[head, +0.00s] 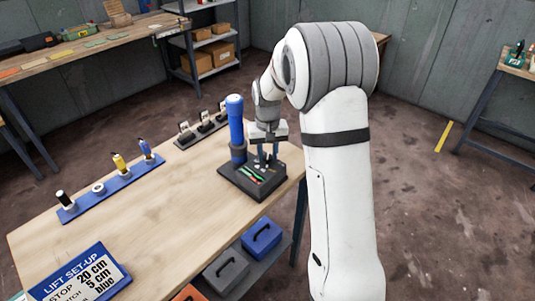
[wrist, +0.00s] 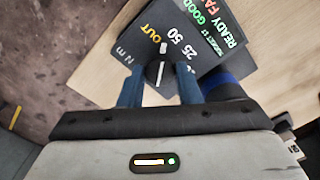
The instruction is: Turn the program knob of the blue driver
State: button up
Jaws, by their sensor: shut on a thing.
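A dark box (head: 238,183) with a lit display stands at the right end of the bench, and the blue driver (head: 235,125) rises upright at its back left. The wrist view shows the box's dark face (wrist: 183,22) with white and yellow print, "OUT", "25 50" and "N m". A small dark knob (wrist: 153,74) with a white pointer line sits there. My gripper (wrist: 160,71) is shut on this knob, one finger on either side; the pointer runs roughly up the picture. The head view shows my gripper (head: 267,157) over the box from above. Part of the driver (wrist: 222,84) shows beside the right finger.
A blue rack (head: 111,192) with several small drivers lies at the bench's left. A dark rack (head: 203,131) stands behind the box. A blue "LIFT SET-UP" sign (head: 80,277) is at the front. The middle of the bench (head: 165,215) is clear.

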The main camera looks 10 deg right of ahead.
aim_at(268, 157)
jog(key=shift+m+b, duration=0.3)
jog(key=shift+m, duration=1.2)
jog(key=o, duration=1)
jog(key=shift+c, duration=0.2)
jog(key=shift+r+b, duration=0.3)
jog(key=shift+r, duration=3.6)
jog(key=s+r+n+t, duration=0.3)
jog(key=s, duration=2.5)
jog(key=shift+s+d+n, duration=0.25)
jog(key=shift+s+n, duration=0.05)
